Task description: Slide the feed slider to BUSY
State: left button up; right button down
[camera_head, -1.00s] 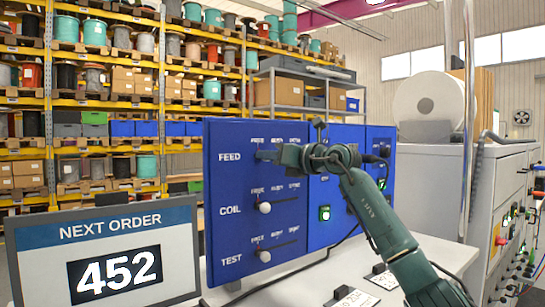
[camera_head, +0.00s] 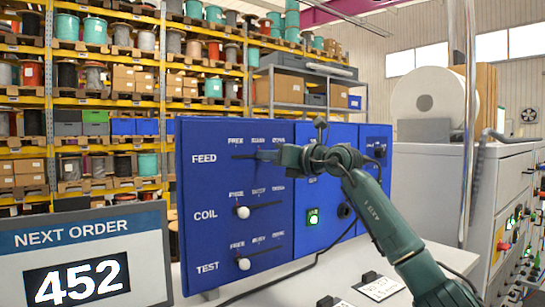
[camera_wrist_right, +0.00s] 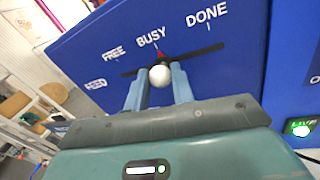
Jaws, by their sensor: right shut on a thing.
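The feed slider's white knob (camera_wrist_right: 160,76) sits in the dark slot on the blue panel, with a red pointer above it. The pointer is at or very near the tick under the BUSY label (camera_wrist_right: 151,36), between FREE (camera_wrist_right: 114,53) and DONE (camera_wrist_right: 206,17). My right gripper (camera_wrist_right: 159,85) is shut on the knob, one finger on each side. In the head view the right gripper (camera_head: 263,156) is at the FEED row under the middle label, and hides the knob. My left gripper is not in view.
Below the FEED row, the COIL knob (camera_head: 242,212) and the TEST knob (camera_head: 244,263) stand near their FREE ends. A NEXT ORDER screen (camera_head: 84,256) showing 452 stands at left. A black cable runs below the panel. A grey cabinet (camera_head: 430,195) is at right.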

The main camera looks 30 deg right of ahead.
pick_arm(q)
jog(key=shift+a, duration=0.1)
pick_arm(e)
jog(key=c, duration=1.2)
grip_release()
pick_arm(q)
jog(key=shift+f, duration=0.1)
jog(key=b, duration=0.1)
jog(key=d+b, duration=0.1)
jog(key=b, duration=0.1)
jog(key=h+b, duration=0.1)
jog(key=b, duration=0.1)
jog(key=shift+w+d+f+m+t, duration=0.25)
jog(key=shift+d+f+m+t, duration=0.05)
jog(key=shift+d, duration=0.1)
pick_arm(e)
jog(key=v, duration=1.3)
jog(key=shift+s, duration=0.1)
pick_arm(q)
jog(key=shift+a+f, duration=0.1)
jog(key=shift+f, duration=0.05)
